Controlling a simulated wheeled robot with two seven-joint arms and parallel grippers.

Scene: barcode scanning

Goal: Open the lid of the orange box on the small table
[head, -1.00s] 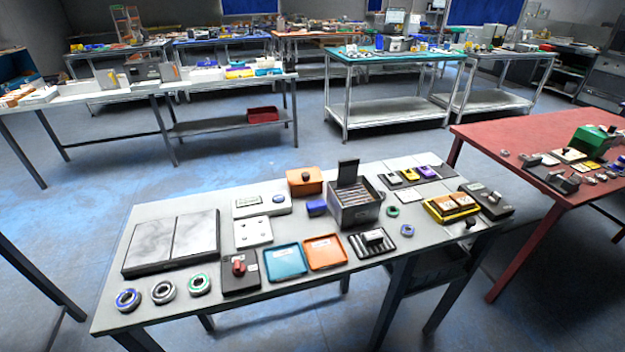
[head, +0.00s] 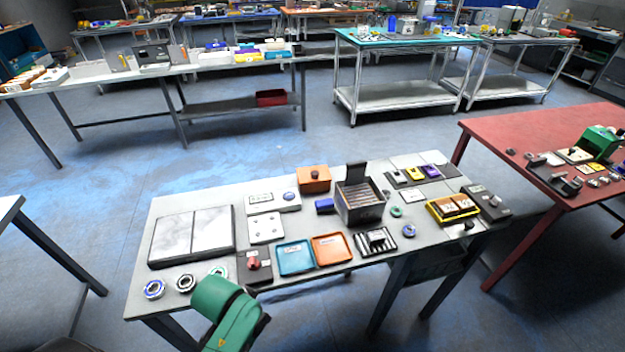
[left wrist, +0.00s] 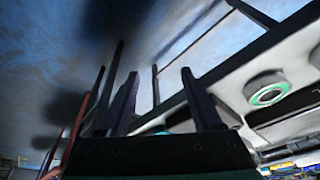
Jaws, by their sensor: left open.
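The orange box (head: 313,184) stands at the back of the small grey table (head: 180,290) in the head view. Its lid is on and has a dark round knob (head: 314,174). My green left arm reaches up at the table's front edge in the head view, well short of the box; its fingers are not clear there. In the left wrist view my left gripper (left wrist: 158,88) has its two dark fingers apart with nothing between them. It is near the table edge, close to a green-ringed roll (left wrist: 268,94). The box is not identifiable in that view. My right gripper is not in view.
A dark open box (head: 360,205) with a raised lid stands just right of the orange box. A small blue block (head: 324,206), an orange tray (head: 331,249) and a blue tray (head: 295,258) lie in front. A red table (head: 545,145) stands to the right.

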